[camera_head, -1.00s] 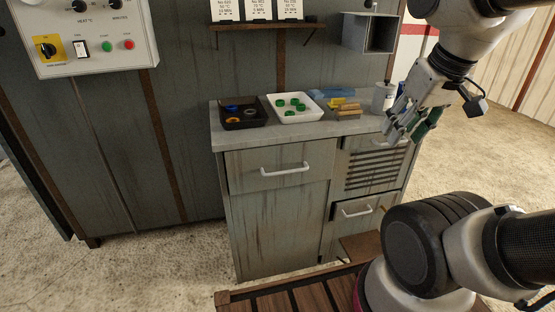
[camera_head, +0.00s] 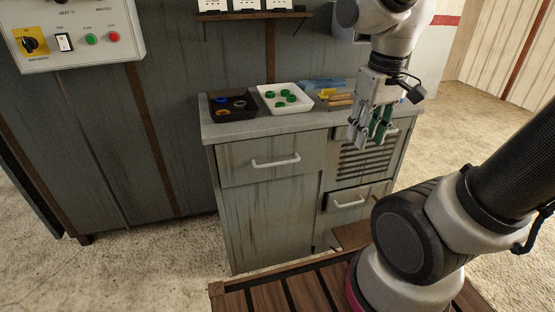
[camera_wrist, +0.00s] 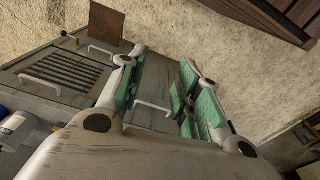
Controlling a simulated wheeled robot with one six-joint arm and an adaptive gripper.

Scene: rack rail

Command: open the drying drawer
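The grey cabinet has a louvred drawer front (camera_head: 365,160) at its upper right, with a pale handle partly hidden behind my gripper in the head view. In the wrist view its slats (camera_wrist: 70,70) and handle (camera_wrist: 40,81) lie at the left. My gripper (camera_head: 370,138) points down in front of the cabinet's upper right, fingers apart and empty. In the wrist view the green-padded fingers (camera_wrist: 160,90) are spread, and the handle of the upper left drawer (camera_wrist: 152,106) shows between them, farther away. The drawers look shut. No label shows which is the drying drawer.
The upper left drawer (camera_head: 272,158) and the lower right drawer (camera_head: 350,200) also have bar handles. A black tray (camera_head: 245,114) and a white tray (camera_head: 302,106) with green rings stand on top. A brown plate (camera_head: 352,236) juts out low at the right.

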